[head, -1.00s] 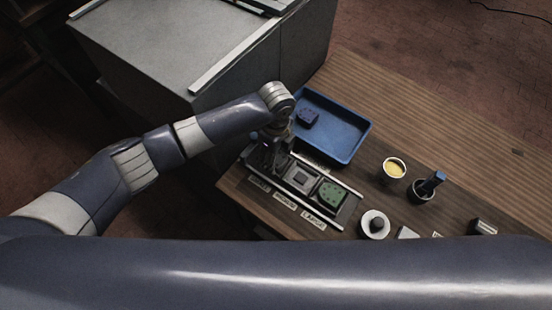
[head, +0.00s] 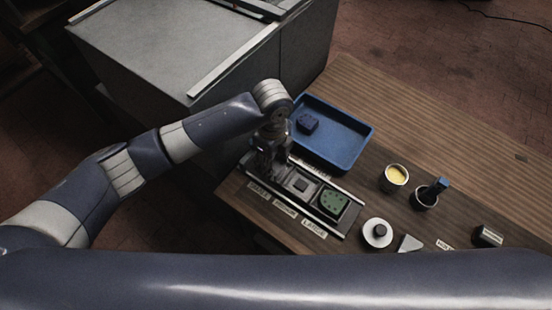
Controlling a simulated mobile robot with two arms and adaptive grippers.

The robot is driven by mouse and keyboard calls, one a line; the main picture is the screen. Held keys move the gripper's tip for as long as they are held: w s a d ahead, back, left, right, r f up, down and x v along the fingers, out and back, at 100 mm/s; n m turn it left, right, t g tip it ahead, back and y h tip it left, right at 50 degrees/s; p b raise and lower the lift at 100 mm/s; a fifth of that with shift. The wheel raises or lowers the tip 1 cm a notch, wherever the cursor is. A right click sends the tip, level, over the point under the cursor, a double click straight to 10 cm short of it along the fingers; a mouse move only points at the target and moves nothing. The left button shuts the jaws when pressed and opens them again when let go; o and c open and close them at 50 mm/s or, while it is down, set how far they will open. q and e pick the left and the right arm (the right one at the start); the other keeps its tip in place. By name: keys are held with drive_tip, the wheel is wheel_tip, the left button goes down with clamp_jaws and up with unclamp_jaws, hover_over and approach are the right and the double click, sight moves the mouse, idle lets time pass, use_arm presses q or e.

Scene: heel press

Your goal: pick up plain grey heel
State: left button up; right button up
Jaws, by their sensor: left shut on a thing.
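A dark rack (head: 352,222) with three places, with labels that appear to read small, medium and large, lies near the table's front left edge. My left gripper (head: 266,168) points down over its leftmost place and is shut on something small. The fingers and wrist hide most of it; I take it as the plain grey heel, but cannot make out its shape. A grey square piece (head: 300,186) sits in the middle place and a green piece with dark dots (head: 333,202) in the right one. My right gripper is out of view.
A blue tray (head: 349,158) behind the rack holds a dark blue piece (head: 307,124). To the right stand a yellow-filled cup (head: 396,175), a dark cup with a blue-handled tool (head: 426,195) and a round white piece (head: 377,233). My other arm crosses the bottom.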

use_arm(q)
drive_tip(key=s+a+r+p, duration=0.1)
drive_tip(key=s+a+r, duration=0.1)
drive_tip(key=s, duration=0.4)
drive_tip(key=s+a+r+p, duration=0.1)
drive_tip(key=s+a+r, duration=0.1)
drive_tip(key=s, duration=0.5)
drive_tip(key=shift+a+r, duration=0.25)
drive_tip(key=shift+a, duration=0.45)
drive_tip(key=shift+w, duration=0.1)
